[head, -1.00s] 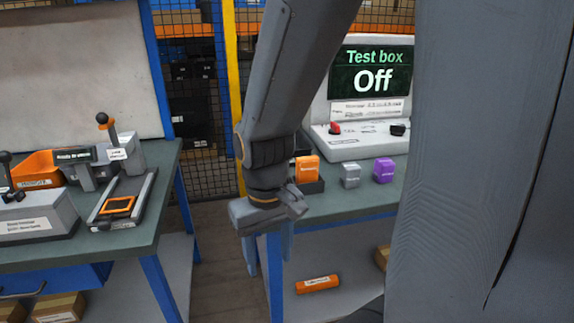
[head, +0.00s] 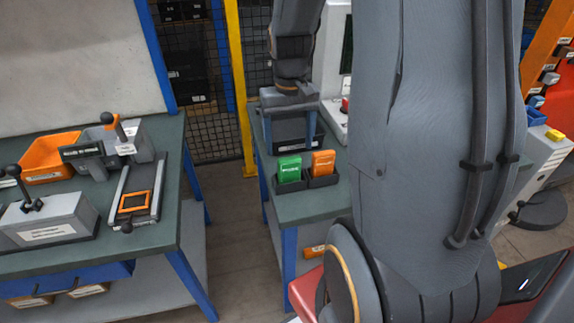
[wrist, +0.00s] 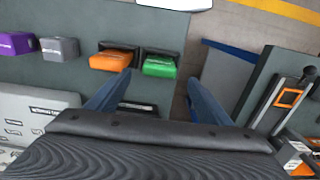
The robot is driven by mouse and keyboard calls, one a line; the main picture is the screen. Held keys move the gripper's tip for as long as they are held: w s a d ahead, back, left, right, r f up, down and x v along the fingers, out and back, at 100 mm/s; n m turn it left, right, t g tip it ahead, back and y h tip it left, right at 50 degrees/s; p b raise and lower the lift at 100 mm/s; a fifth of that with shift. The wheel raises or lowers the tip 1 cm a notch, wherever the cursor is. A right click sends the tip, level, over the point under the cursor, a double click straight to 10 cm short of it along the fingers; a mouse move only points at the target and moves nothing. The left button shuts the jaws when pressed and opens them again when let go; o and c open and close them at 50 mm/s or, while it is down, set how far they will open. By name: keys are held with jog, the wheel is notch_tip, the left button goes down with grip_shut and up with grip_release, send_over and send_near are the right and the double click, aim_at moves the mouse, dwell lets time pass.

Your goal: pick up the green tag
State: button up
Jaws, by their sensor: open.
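The green tag (head: 289,169) stands in a dark holder near the left corner of the right-hand bench. It also shows in the wrist view (wrist: 160,65), between the fingertips in the picture but apart from them. My gripper (head: 290,138) is open and empty, pointing down over the bench, behind the green tag in the head view. Its two fingers also show in the wrist view (wrist: 158,80). An orange tag (head: 323,162) stands in its own holder close to the right of the green one.
Grey (wrist: 60,50) and purple (wrist: 16,45) tags stand farther along the same bench, beyond the orange tag. A left bench (head: 160,235) carries an orange bin (head: 48,158) and lever devices. A floor gap separates the benches. My arm hides much of the right bench.

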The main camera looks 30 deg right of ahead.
aim_at(290, 158)
notch_tip(290, 158, down, 2)
jog(key=shift+s+d+f+p, duration=0.1)
jog(key=shift+d+p, duration=0.05)
jog(key=shift+p, duration=0.15)
jog(key=shift+f+p, duration=0.9)
jog(key=shift+f, duration=1.4)
jog(key=c, duration=1.2)
jog(key=shift+o, duration=0.2)
jog(key=shift+r, duration=0.1)
